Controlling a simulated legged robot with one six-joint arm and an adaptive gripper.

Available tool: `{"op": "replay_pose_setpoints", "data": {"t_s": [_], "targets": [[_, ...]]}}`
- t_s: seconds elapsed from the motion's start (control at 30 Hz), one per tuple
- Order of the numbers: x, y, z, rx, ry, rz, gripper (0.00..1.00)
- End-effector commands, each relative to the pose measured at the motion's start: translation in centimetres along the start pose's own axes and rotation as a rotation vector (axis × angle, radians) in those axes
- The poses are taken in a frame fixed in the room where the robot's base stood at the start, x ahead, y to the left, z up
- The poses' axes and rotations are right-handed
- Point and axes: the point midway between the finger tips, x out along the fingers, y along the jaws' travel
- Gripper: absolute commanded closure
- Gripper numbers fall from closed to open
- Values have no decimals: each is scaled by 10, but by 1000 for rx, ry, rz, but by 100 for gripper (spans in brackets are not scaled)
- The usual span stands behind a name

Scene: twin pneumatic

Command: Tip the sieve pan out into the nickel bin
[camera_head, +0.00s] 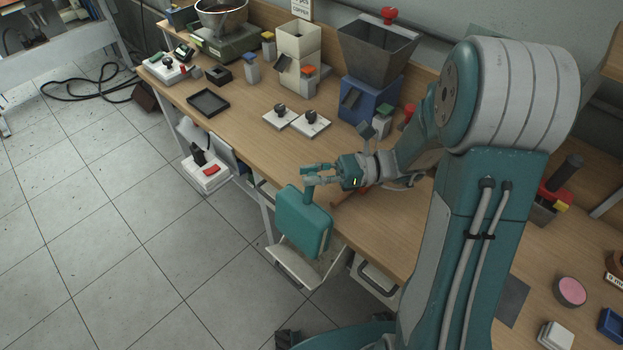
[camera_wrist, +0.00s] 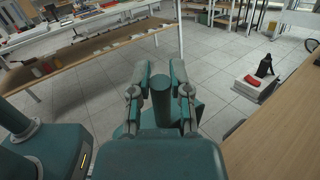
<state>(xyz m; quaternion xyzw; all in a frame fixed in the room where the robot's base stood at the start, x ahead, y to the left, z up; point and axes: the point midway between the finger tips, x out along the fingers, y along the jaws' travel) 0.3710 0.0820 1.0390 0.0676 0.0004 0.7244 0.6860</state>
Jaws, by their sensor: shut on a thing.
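My gripper (camera_head: 308,174) is shut on the upright handle of a teal pan (camera_head: 303,222). I take this pan to be the sieve pan. It hangs below the fingers at the bench's front edge, its broad smooth side towards the head camera. Its inside and any contents are hidden. In the wrist view the handle (camera_wrist: 162,98) stands between the two fingers. A pale, open bin-like container (camera_head: 290,272) shows under and behind the pan, partly covered by it.
The wooden bench (camera_head: 240,125) carries a grey hopper on a blue base (camera_head: 378,50), a cream box stack (camera_head: 299,45), white plates with black knobs (camera_head: 310,122) and a black tray (camera_head: 208,102). Tiled floor (camera_head: 130,220) lies open to the left. A white box (camera_head: 205,172) stands below the bench.

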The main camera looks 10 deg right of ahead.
Motion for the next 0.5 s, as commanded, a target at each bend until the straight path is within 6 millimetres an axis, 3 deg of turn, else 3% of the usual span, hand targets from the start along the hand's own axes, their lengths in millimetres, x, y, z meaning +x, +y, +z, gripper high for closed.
{"op": "replay_pose_setpoints", "data": {"t_s": [0.37, 0.5], "targets": [[2, 2, 23, -7, 9, 1, 100], [3, 3, 27, -93, 131, -3, 100]]}}
